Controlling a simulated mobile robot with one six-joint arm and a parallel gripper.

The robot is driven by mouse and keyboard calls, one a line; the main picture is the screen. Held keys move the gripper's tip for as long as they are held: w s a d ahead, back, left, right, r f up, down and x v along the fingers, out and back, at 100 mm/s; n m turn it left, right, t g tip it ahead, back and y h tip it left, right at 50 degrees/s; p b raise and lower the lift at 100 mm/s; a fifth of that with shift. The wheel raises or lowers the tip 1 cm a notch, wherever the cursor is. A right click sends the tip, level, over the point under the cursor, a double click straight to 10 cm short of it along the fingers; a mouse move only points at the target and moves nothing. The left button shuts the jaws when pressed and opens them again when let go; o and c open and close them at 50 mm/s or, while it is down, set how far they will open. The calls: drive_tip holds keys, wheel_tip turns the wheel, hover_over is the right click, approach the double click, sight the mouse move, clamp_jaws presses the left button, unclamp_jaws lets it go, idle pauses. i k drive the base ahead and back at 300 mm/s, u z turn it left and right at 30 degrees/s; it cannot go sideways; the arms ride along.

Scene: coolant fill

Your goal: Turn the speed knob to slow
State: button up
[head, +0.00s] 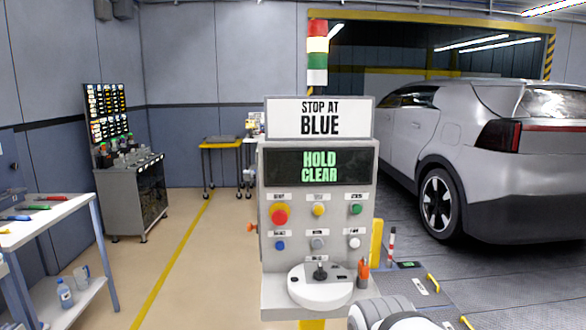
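A grey control panel (370,190) stands upright in the middle of the head view. Below its buttons, a black knob or lever (320,270) sits on a round white dial plate (320,292) with small dark labels that are too small to read. A smaller grey knob (318,243) sits in the lower button row. I cannot tell which of these is the speed knob or which way either points. Pale rounded parts of my arm show at the bottom, just right of the panel. My gripper is not visible.
The panel has a red button (280,214), other coloured buttons and a screen (319,167) reading "HOLD CLEAR". A sign (320,118) above reads "STOP AT BLUE". An orange item (363,272) stands beside the dial. A silver car (470,150) is right; a white table (60,222) left.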

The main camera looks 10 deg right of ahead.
sight(249, 175)
drive_tip(key=z, duration=1.75)
drive_tip(key=k, duration=0.95)
drive_tip(key=u, duration=1.5)
drive_tip(key=i, duration=1)
drive_tip(key=u, duration=0.1)
